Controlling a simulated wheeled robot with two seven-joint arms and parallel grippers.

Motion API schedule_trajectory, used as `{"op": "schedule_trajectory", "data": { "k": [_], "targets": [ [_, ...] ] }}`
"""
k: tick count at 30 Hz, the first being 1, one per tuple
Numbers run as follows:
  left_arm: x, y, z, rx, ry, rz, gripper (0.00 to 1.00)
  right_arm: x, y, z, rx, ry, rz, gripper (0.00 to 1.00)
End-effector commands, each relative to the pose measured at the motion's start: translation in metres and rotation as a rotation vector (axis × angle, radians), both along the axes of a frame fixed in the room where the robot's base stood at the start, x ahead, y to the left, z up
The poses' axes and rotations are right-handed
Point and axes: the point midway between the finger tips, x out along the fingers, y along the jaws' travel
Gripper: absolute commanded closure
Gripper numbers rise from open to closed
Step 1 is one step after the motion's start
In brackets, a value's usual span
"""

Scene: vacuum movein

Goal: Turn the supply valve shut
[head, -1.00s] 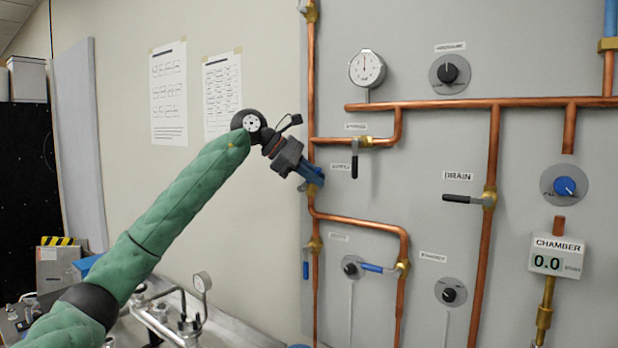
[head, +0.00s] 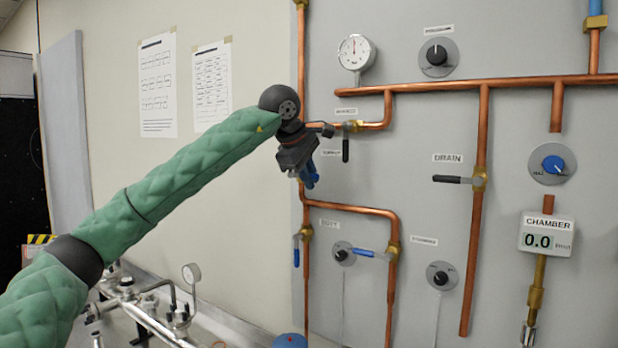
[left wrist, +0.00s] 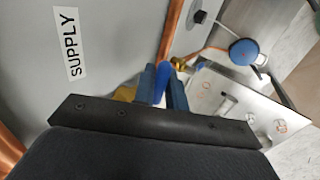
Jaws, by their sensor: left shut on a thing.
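The supply valve is on the vertical copper pipe at the left edge of the panel, and its body is mostly hidden by my gripper in the head view. Its blue lever (left wrist: 162,82) shows between my finger pads in the left wrist view, beside the "SUPPLY" label (left wrist: 69,43). My left gripper (head: 309,180) is shut on this lever and points down along the pipe in the head view. Some yellow brass (left wrist: 125,93) shows beside the fingers. The lever's exact angle is hard to tell. My right gripper is not in view.
Close by are a black-handled valve (head: 346,150) to the right and a blue-handled valve (head: 296,250) below. Farther right are the drain valve (head: 460,180) and the chamber display (head: 547,240), reading 0.0. A pressure gauge (head: 356,52) is above.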

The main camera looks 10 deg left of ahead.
Motion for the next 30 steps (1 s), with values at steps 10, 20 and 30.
{"op": "schedule_trajectory", "data": {
  "k": [10, 20, 30],
  "targets": [
    [0.0001, -0.0008, -0.0039, 0.038, -0.012, -0.001, 1.0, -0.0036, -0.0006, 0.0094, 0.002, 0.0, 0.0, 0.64],
    [0.0, -0.0009, -0.0042, 0.038, -0.012, -0.001, 0.82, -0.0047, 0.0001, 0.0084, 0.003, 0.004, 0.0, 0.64],
    [-0.0025, 0.0005, 0.0007, 0.037, -0.013, -0.001, 0.82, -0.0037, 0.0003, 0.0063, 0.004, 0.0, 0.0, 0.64]
  ]
}}
